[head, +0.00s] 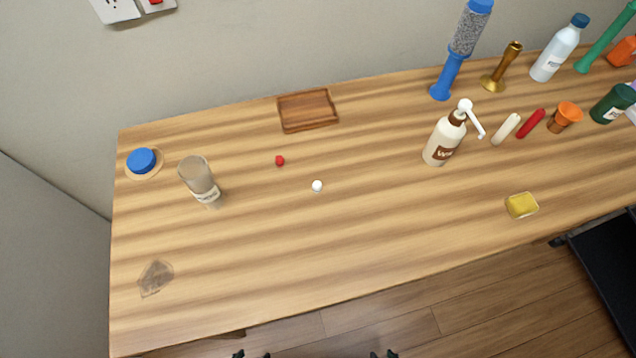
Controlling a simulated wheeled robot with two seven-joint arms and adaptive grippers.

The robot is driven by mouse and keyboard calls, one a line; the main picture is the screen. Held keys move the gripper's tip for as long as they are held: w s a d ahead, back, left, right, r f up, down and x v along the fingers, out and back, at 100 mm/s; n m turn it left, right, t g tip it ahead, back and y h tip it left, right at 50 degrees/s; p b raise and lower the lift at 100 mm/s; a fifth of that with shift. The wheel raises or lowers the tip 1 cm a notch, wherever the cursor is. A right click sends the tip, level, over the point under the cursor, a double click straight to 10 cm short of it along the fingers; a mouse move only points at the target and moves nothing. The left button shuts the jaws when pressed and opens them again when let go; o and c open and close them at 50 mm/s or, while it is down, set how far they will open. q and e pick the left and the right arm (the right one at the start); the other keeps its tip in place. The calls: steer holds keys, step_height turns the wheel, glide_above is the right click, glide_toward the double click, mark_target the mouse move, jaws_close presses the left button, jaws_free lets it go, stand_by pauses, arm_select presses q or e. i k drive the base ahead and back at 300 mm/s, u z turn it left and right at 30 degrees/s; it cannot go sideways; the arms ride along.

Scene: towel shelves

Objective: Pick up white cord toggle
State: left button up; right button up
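The white cord toggle (317,186) is a small, rounded white piece lying on the wooden table (330,250), near the middle of the head view. Nothing touches it. The tips of my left gripper (252,355) show at the bottom edge of the view, below and left of the toggle. The tips of my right gripper (384,355) show at the bottom edge, below and right of it. Both grippers are well apart from the toggle. Each shows two separated fingertips with nothing seen between them; the rest is out of frame.
A small red piece (280,160) lies up and left of the toggle. A wooden tray (308,111) is behind it, a greyish jar (198,178) to the left, and a pump bottle (443,140) to the right. The table in front of the toggle is clear.

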mark_target(317, 185)
steer(key=k, duration=1.3)
steer(key=u, duration=0.55)
steer(key=i, duration=0.45)
steer(key=u, duration=0.5)
steer(key=i, duration=1.2)
steer(key=z, duration=0.7)
